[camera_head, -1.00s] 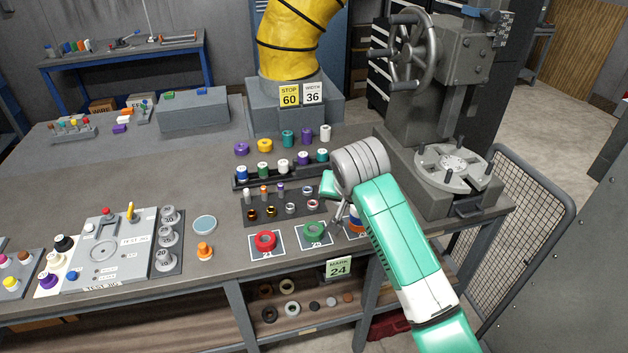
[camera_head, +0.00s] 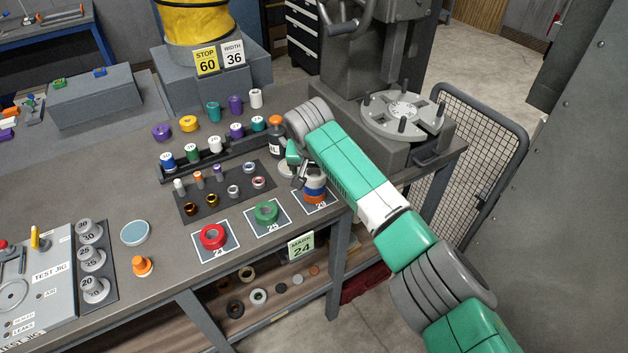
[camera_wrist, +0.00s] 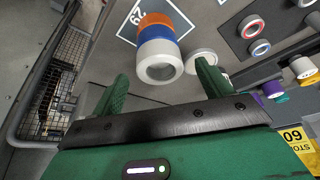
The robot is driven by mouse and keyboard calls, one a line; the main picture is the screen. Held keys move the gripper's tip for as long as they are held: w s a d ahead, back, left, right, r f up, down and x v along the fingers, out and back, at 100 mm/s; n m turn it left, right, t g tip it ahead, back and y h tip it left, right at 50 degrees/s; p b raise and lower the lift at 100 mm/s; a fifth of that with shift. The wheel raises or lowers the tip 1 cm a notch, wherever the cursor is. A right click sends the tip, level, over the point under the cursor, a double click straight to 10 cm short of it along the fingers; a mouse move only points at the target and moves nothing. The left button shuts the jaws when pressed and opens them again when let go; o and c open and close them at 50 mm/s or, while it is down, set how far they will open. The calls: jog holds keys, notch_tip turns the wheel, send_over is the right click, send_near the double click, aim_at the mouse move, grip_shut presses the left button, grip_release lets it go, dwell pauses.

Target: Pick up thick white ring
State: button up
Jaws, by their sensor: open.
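The thick white ring (camera_wrist: 160,62) is the end piece nearest me of a stack in the wrist view, with a blue ring (camera_wrist: 158,33) and an orange ring (camera_wrist: 168,19) behind it. The stack stands on the card marked 29 (camera_wrist: 128,32). My gripper is open. Its two green fingers (camera_wrist: 162,78) point towards the white ring, one on each side in the picture; contact cannot be told.
A flat white disc (camera_wrist: 200,62) lies close beside the stack. A red ring (camera_head: 213,237) and a green ring (camera_head: 265,212) sit on neighbouring cards. A dark tray (camera_head: 225,190) of small rings and a rack of spools (camera_head: 216,146) stand behind. The mesh guard (camera_head: 480,150) is to the right.

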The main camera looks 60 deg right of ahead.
jog(key=shift+d+f, duration=0.25)
jog(key=shift+f, duration=0.35)
jog(key=shift+w, duration=0.1)
jog(key=shift+c, duration=0.2)
jog(key=c, duration=1.2)
